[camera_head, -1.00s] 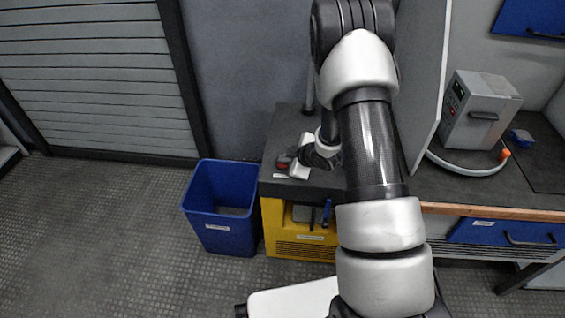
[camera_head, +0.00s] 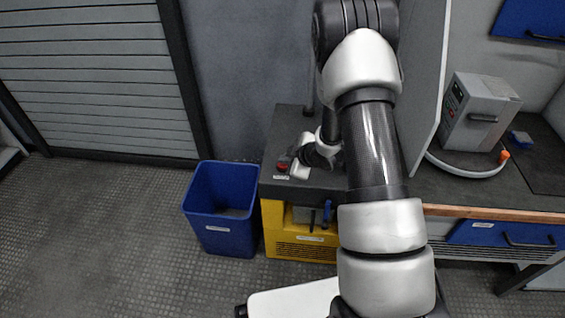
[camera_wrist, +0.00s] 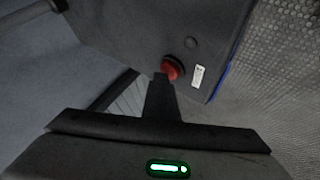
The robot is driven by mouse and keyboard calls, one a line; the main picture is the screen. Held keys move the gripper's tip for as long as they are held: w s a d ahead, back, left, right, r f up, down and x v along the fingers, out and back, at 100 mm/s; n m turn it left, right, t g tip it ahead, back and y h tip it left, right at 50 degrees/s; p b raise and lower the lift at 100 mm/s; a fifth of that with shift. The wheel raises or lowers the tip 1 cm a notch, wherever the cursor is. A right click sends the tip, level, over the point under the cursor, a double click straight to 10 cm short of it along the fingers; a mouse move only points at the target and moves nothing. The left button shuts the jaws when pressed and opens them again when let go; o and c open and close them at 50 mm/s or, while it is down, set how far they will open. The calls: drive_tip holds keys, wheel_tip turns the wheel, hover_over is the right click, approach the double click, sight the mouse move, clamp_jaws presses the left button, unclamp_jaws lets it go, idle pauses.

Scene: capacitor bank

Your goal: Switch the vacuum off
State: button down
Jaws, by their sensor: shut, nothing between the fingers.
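The vacuum appears to be the yellow unit (camera_head: 290,245) with a dark grey top, left of the bench. A red button (camera_head: 282,167) sits on its top, near the left front corner. In the wrist view the red button (camera_wrist: 170,68) stands on the dark surface, partly covered by my fingertips. My gripper (camera_wrist: 162,78) is shut and empty, its tips overlapping the button's lower edge in that view. I cannot tell whether they touch it. In the head view my gripper (camera_head: 293,163) is small and just right of the button.
A blue bin (camera_head: 221,210) stands left of the yellow unit. A grey box (camera_head: 480,110) with a hose sits on the bench to the right. Floor at left is clear.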

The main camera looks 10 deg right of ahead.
sight(285, 166)
drive_tip(key=shift+r+p, duration=2.05)
drive_tip(key=shift+r, duration=0.9)
drive_tip(key=shift+f, duration=0.1)
